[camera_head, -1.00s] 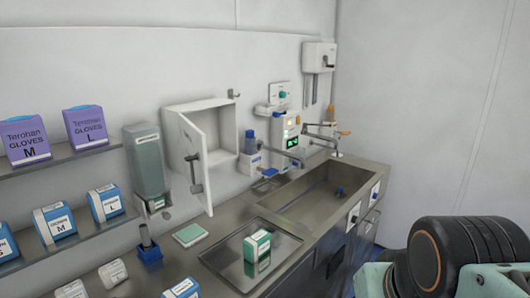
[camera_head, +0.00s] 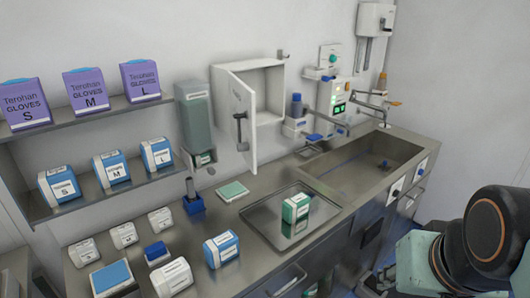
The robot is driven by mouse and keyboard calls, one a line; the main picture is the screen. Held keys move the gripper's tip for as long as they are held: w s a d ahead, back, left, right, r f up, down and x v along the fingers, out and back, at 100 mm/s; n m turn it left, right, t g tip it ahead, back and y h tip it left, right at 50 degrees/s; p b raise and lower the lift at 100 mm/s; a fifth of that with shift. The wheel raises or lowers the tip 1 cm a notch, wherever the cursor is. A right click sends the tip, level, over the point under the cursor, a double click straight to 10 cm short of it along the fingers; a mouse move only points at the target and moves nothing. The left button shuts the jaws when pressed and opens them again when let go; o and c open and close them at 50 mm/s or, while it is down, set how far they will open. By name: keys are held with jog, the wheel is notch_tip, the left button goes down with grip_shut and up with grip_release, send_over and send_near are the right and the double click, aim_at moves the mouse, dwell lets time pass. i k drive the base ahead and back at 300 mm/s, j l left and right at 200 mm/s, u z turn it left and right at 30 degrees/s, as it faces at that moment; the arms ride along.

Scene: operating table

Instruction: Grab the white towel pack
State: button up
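Several white packs with dark print lie on the steel counter at the lower left: one in front (camera_head: 172,278) and smaller ones behind it (camera_head: 84,252), (camera_head: 123,235), (camera_head: 160,220). Their labels are too small to read, so I cannot tell which is the towel pack. My arm shows at the lower right as a dark round joint with pale green parts, well away from these packs. My gripper is not in view.
A metal tray (camera_head: 262,226) holds a green-and-white box (camera_head: 296,207). A blue-and-white box (camera_head: 221,249) stands left of the tray. Shelves with glove boxes (camera_head: 85,92) hang above the counter. A cabinet door (camera_head: 242,125) stands open. The sink (camera_head: 340,178) is at the right.

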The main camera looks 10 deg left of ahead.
aim_at(167, 280)
jog(key=u, duration=1.75)
jog(key=j+z, duration=0.9)
jog(key=k+l+z, duration=0.1)
jog(key=z, duration=0.3)
jog(key=j+u, duration=0.15)
jog(key=k+j, duration=0.05)
